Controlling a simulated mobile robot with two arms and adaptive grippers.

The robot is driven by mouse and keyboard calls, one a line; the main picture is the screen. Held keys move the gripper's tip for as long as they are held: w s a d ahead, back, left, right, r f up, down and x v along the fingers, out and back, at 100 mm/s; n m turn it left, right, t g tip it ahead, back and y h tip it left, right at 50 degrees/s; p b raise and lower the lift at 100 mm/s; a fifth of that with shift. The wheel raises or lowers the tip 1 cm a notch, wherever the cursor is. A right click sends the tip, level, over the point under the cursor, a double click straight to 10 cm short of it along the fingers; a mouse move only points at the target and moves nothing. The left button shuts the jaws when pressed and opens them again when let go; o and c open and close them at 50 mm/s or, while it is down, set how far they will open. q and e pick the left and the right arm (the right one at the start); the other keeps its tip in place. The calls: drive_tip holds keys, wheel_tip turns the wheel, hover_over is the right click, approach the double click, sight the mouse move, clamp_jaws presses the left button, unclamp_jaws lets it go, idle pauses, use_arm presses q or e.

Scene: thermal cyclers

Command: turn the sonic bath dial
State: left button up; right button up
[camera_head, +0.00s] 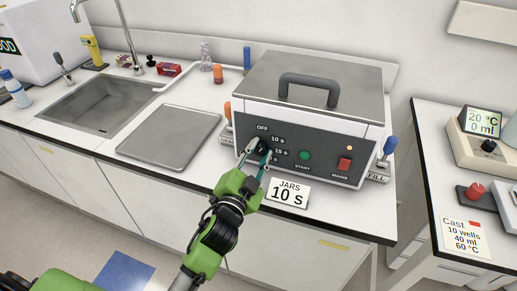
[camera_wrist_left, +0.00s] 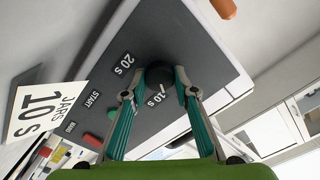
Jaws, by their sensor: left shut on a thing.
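The sonic bath (camera_head: 310,130) is a white box with a grey lid and handle and a dark front panel. Its black dial (camera_wrist_left: 159,74) sits between the two fingertips of my left gripper (camera_wrist_left: 158,84) in the left wrist view. The left gripper (camera_head: 258,153) is shut on the dial, which its fingers mostly cover in the head view. I cannot tell surely where the dial points. A card (camera_head: 287,193) reads "JARS 10 s". My right gripper is not in view.
The panel also has a green START button (camera_head: 305,155) and a red MAINS switch (camera_head: 344,164). A metal tray (camera_head: 170,137) and a sink (camera_head: 100,105) lie to the left. A second counter (camera_head: 440,190) with a display device stands right, beyond a gap.

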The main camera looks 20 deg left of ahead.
use_arm(q)
drive_tip(key=shift+m+p, duration=0.45)
drive_tip(key=shift+m, duration=1.45)
drive_tip(key=o, duration=1.1)
drive_tip(key=shift+s, duration=0.1)
drive_tip(key=s, duration=1.1)
drive_tip(key=shift+s+a, duration=0.15)
drive_tip(key=shift+s, duration=0.25)
drive_tip(key=shift+a+f, duration=0.1)
